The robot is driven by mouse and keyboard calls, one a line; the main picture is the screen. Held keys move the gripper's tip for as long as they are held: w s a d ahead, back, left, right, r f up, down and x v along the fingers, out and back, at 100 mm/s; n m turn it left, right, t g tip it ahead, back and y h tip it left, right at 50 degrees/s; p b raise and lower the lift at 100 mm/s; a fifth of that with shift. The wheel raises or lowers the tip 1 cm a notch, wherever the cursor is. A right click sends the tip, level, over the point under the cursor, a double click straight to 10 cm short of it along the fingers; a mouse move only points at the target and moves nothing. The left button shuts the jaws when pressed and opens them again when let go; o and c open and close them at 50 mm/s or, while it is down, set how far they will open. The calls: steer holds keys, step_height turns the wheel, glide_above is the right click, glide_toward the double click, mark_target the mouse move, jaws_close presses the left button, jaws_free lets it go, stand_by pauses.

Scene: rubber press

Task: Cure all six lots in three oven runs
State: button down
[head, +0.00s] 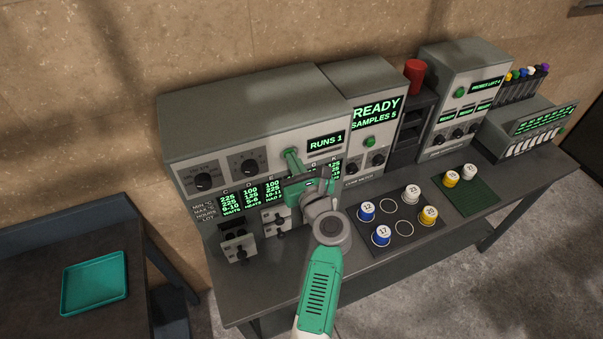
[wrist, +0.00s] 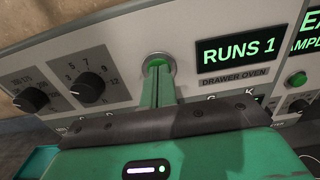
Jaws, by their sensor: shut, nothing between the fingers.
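The drawer oven (head: 240,120) has a panel reading "RUNS 1" (head: 325,141), two dials (head: 203,181) and green-lit lot columns (head: 250,198) with drawers (head: 236,243) below. My gripper (head: 291,155) is shut and empty, its tips at the oven's round green button; the wrist view also shows the button (wrist: 158,60) with the tips against or just before it. My wrist hides some columns and drawers. On a dark mat (head: 362,238) stand blue-sided pots 12 (head: 367,212) and 17 (head: 382,236), white pot 23 (head: 412,196) and yellow pot 20 (head: 428,216).
Two mat circles are empty. A yellow pot (head: 451,180) and a white pot (head: 469,173) stand on a green mat (head: 480,199). A tester reads "READY SAMPLES 5" (head: 375,112). A red cup (head: 415,75) stands behind. A teal tray (head: 95,283) lies on the left table.

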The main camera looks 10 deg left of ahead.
steer(key=p+v, duration=0.2)
steer(key=v, duration=1.2)
steer(key=shift+p, duration=0.3)
steer(key=shift+w+r, duration=0.1)
steer(key=s+r+n+t+h+p, duration=0.2)
steer(key=r+n, duration=0.8)
steer(key=r, duration=0.5)
steer(key=s+r+n+t+h+p, duration=0.1)
steer(key=r+n+t+p, duration=0.1)
steer(key=r+n, duration=1.05)
steer(key=s+d+r+n+t+h, duration=0.1)
steer(key=s+r+n+t+h, duration=0.1)
steer(key=s+r, duration=0.3)
steer(key=s+d+r+n+t+h+p, duration=0.1)
steer(key=s+r, duration=0.4)
steer(key=r, duration=0.6)
steer(key=s+d+r+n+t+h+p, duration=0.1)
steer(key=s+r+n+t+h, duration=0.1)
steer(key=r, duration=0.6)
steer(key=s+n+h, duration=0.1)
steer(key=s+n, duration=0.1)
steer(key=s, duration=0.1)
steer(key=shift+s+d+t, duration=0.2)
steer(key=shift+d+t, duration=0.05)
steer(key=shift+t, duration=0.15)
